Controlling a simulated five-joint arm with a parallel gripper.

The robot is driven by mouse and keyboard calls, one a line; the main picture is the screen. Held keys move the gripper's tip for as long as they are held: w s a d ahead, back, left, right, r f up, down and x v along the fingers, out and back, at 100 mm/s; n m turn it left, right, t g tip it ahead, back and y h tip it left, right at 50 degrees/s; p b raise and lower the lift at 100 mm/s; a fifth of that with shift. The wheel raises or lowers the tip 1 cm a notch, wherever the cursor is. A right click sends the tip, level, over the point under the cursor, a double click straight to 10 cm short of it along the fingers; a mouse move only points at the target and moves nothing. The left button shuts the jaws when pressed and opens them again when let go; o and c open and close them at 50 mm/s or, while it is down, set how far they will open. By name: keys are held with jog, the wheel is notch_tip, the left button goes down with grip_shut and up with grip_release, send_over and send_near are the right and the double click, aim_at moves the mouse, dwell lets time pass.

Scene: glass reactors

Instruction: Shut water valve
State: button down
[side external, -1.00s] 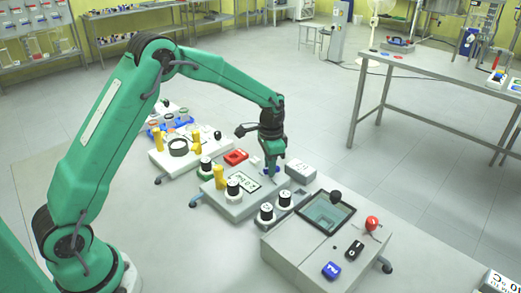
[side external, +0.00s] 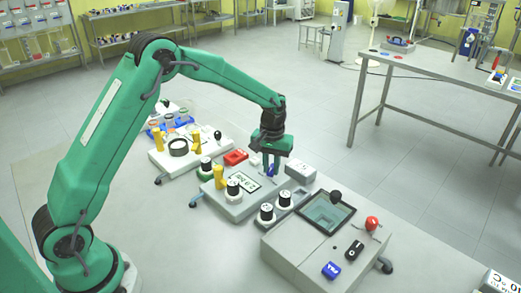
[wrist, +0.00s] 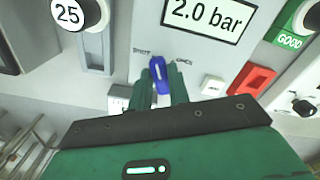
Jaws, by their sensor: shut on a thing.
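The blue valve handle (wrist: 158,72) is on the grey console panel below the pressure display (wrist: 206,14), which reads 2.0 bar. My gripper (wrist: 161,82) has its two green fingers on either side of the handle and is shut on it. Small lettering, too blurred to be sure of, stands to the left and right of the handle. The handle's far end points up between these labels in the wrist view. In the side view, my gripper (side external: 271,167) is low over the middle console (side external: 232,208), and its fingers partly hide the blue handle.
A red block (wrist: 250,79) and a white block (wrist: 213,85) sit to the right of the handle. A round knob marked 25 (wrist: 70,12) stands to the left.

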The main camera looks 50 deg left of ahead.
aim_at(272, 169)
jog(key=n, duration=0.3)
jog(key=shift+w+d+r+n, duration=0.1)
jog(key=shift+n, duration=0.2)
dwell(0.4)
jog(key=c, duration=1.3)
grip_release()
jog(key=shift+r, duration=3.85)
jog(key=shift+r, duration=0.1)
